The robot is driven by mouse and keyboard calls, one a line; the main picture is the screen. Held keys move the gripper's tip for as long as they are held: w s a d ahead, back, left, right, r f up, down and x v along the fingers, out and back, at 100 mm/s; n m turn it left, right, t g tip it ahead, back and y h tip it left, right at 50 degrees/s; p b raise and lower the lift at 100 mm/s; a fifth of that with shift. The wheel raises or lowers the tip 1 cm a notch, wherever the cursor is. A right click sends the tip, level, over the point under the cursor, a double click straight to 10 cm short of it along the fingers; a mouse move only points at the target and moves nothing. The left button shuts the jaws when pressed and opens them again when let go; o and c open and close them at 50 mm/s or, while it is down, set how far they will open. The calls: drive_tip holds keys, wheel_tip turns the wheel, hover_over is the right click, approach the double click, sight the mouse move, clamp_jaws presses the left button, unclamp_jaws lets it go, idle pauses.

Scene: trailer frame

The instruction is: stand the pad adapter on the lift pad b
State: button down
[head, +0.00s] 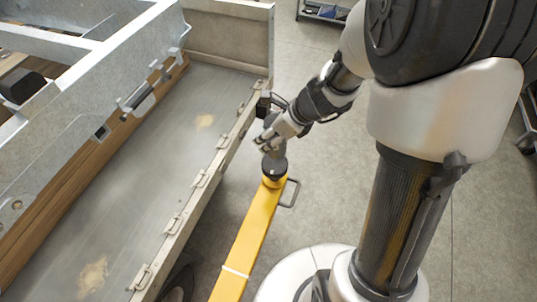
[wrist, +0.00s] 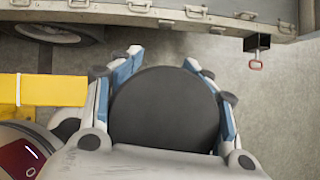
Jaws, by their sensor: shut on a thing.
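The pad adapter (head: 273,167) is a dark round piece, held in my gripper (head: 265,145). In the wrist view its broad black disc (wrist: 165,108) fills the space between the blue-lined fingers (wrist: 163,85). My gripper is shut on it. The lift pad b (head: 272,183) shows as a yellow round end on the yellow lift arm (head: 245,240), directly below the adapter in the head view. The adapter hides most of the pad, and I cannot tell whether they touch. In the wrist view the yellow arm (wrist: 50,90) comes in from the left; the pad is hidden.
The trailer frame (head: 185,220) with latches along its side rail lies left of the lift arm. A dark loop handle (head: 291,194) sticks out beside the arm. A tyre (wrist: 60,33) shows under the trailer, and a hook (wrist: 256,55) hangs from its edge. Open floor (head: 335,190) lies to the right.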

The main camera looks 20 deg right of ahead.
drive_tip(key=shift+w+f+b, duration=0.1)
drive_tip(key=shift+f+b, duration=1.45)
drive_tip(key=shift+f, duration=1.6)
drive_tip(key=shift+f, duration=0.15)
drive_tip(key=c, duration=0.7)
unclamp_jaws()
